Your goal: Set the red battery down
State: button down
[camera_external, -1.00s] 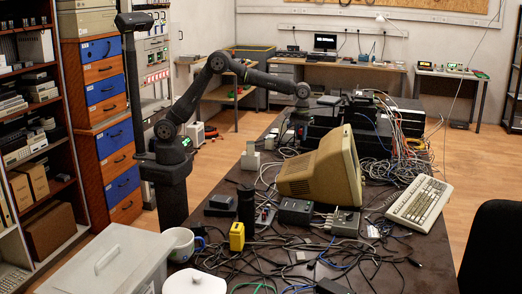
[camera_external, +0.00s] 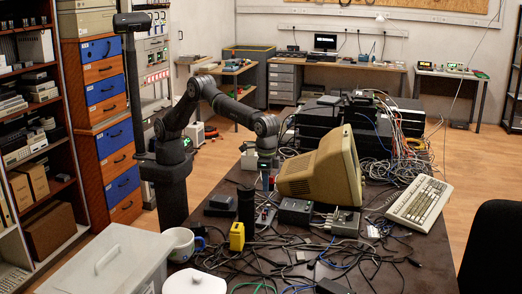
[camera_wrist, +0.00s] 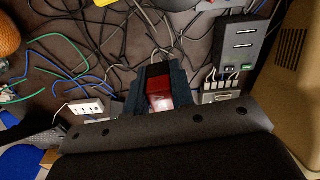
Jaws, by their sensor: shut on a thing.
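The red battery (camera_wrist: 160,97) sits between the two dark jaws of my gripper (camera_wrist: 157,80) in the wrist view, with a dark part showing at its far end. The jaws are shut on it, one on each side. The jaws there are small and partly lost among dark parts. I cannot tell whether the battery touches the table (camera_wrist: 110,45).
The beige monitor (camera_external: 320,170) stands just right of my gripper. A power strip (camera_wrist: 84,108), a dark slotted box (camera_wrist: 240,45) and many loose cables surround the battery in the wrist view.

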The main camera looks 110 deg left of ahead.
jog(key=s+d+m, duration=0.3)
jog(key=s+d, duration=0.6)
jog(key=d, duration=0.2)
jog(key=s+d+m, duration=0.3)
jog(key=s+d, duration=0.5)
jog(key=d, duration=0.3)
send_over(235, 270)
notch_tip(235, 270, down, 18)
jog(key=shift+f, duration=2.15)
jog(key=shift+f, duration=0.1)
jog(key=c, duration=1.6)
grip_release()
jog(key=shift+f, duration=0.1)
jog(key=o, duration=0.3)
jog(key=shift+o, duration=0.2)
